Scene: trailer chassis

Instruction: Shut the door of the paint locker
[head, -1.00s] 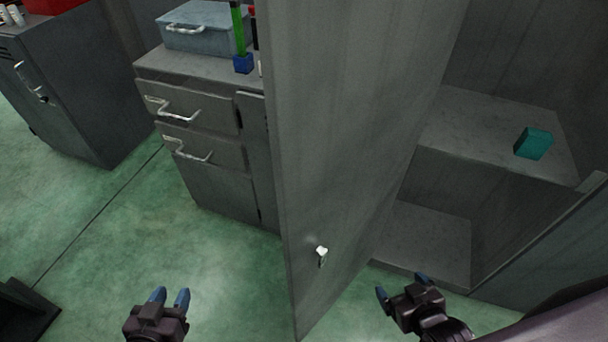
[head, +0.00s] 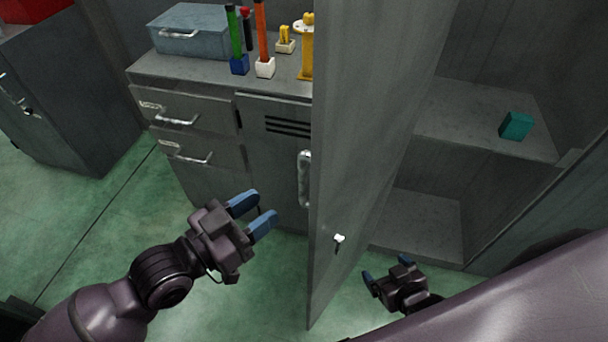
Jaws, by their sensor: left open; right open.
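The paint locker's grey door (head: 365,140) stands open, its face angled toward me, with a small white knob or key (head: 339,238) low on it. The open locker (head: 495,205) is at the right, with shelves and a teal block (head: 516,126) on the upper shelf. My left gripper (head: 257,212) is open and empty, left of the door and apart from it, with its blue fingertips pointing to the right. My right gripper (head: 386,268) is open and empty, low on the right side of the door, in front of the locker opening.
A grey cabinet (head: 215,130) with drawers and a handled door stands behind the door. On it are a blue-grey box (head: 190,32) and several coloured tools in holders. A dark locker (head: 75,95) stands at far left. Green floor (head: 85,235) is clear at left.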

